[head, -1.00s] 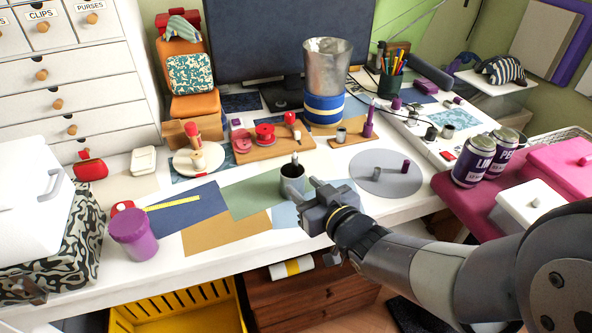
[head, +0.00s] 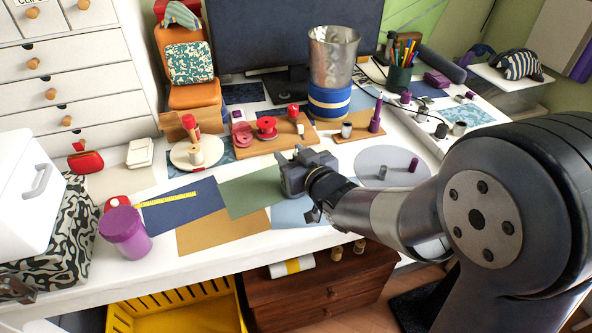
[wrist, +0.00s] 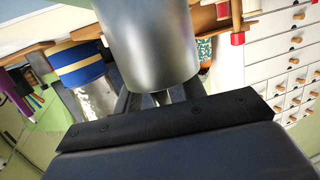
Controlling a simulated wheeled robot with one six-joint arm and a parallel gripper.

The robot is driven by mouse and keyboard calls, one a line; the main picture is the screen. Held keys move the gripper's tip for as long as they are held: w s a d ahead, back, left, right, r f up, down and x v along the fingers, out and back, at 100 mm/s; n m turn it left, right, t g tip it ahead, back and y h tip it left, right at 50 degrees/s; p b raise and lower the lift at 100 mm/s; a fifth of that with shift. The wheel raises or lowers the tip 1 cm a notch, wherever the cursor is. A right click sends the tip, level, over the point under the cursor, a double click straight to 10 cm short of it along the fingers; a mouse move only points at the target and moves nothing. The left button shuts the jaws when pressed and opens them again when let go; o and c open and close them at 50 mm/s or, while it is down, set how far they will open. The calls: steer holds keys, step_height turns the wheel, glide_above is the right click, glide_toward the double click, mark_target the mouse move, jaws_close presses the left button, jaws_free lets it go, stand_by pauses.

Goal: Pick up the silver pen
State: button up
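In the wrist view, which is tilted and upside down, a silver-grey cup (wrist: 150,40) fills the upper middle. A small slim silver piece, likely the top of the silver pen (wrist: 162,98), shows at its mouth. My gripper's dark fingers (wrist: 160,100) stand apart on either side of it, with gaps showing; no contact is visible. The rest of the pen is hidden by the cup and my gripper body. In the head view my gripper (head: 302,168) is over the desk by the green sheet, and it hides the cup and pen.
Behind my gripper are a wooden board (head: 275,143) with red spools and a blue tin (head: 330,102) under a metal bucket (head: 333,55). A grey round mat (head: 392,160) with small items lies to the right. Flat coloured sheets (head: 250,192) lie to the left.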

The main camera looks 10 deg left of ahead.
jaws_close()
stand_by(0.3)
